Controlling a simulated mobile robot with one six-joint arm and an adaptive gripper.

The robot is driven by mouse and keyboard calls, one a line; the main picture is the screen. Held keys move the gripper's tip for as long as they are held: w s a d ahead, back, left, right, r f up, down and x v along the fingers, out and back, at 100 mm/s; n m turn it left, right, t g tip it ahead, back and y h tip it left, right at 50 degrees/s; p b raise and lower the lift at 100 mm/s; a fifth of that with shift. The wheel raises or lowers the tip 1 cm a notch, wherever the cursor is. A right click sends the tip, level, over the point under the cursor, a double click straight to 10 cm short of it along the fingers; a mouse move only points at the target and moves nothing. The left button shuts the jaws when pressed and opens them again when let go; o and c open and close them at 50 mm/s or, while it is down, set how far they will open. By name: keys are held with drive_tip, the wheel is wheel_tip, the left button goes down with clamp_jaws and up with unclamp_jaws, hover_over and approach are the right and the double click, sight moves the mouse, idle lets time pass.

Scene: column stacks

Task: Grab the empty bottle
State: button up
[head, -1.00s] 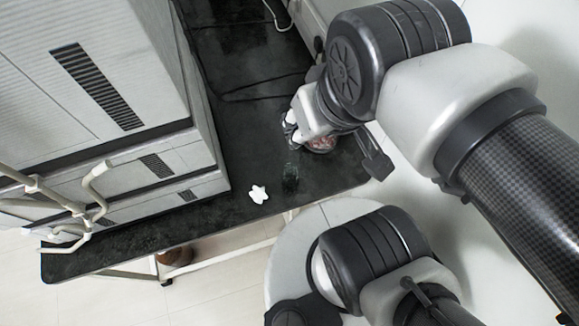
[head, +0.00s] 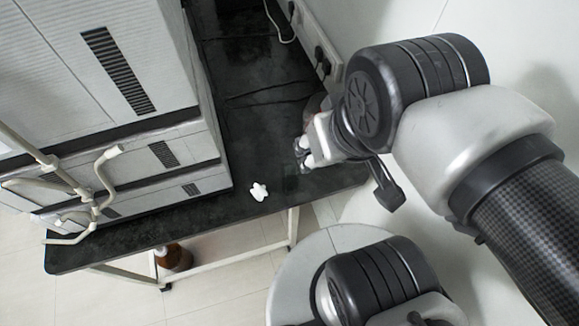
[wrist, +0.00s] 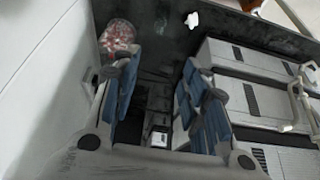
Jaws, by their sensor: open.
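My gripper (head: 304,152) is over the right end of the dark table, its fingers pointing down. In the wrist view my gripper (wrist: 160,78) is open, with a blue-padded finger on each side and nothing held between them. A rounded container with a red and white pattern (wrist: 117,36) stands just beyond the left finger, partly covered by it. In the head view the arm largely hides that spot. No clearly recognisable empty bottle shows on the tabletop; any clear one is too faint to tell.
A white star-shaped piece (head: 259,191) lies near the front edge of the black table (head: 150,238). Large grey ribbed units (head: 110,75) with pale pipes fill the left. A wall socket strip (head: 318,48) and cables are behind. A brown bottle-like object (head: 174,258) is below the table.

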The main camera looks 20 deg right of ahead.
drive_tip(key=shift+o, duration=0.4)
drive_tip(key=shift+s, duration=0.1)
drive_tip(key=shift+o, duration=0.7)
drive_tip(key=o, duration=0.4)
drive_tip(key=shift+g, duration=0.8)
drive_tip(key=w+f, duration=0.1)
drive_tip(key=w, duration=0.1)
drive_tip(key=w+p, duration=0.1)
drive_tip(key=w, duration=0.2)
drive_tip(key=w+f+p, duration=0.1)
drive_tip(key=w, duration=0.1)
drive_tip(key=shift+w+f, duration=0.25)
drive_tip(key=shift+f, duration=0.1)
drive_tip(key=g+p, duration=0.3)
hover_over(291, 164)
wheel_tip(291, 164, down, 15)
wheel_tip(291, 164, down, 13)
drive_tip(key=b, duration=0.3)
drive_tip(key=shift+s+a+f+b, duration=0.1)
drive_tip(key=shift+f+b, duration=0.65)
drive_tip(key=shift+f, duration=0.7)
drive_tip(key=shift+s+a+f+b, duration=0.1)
drive_tip(key=shift+f+b, duration=0.6)
drive_tip(key=shift+f, duration=0.75)
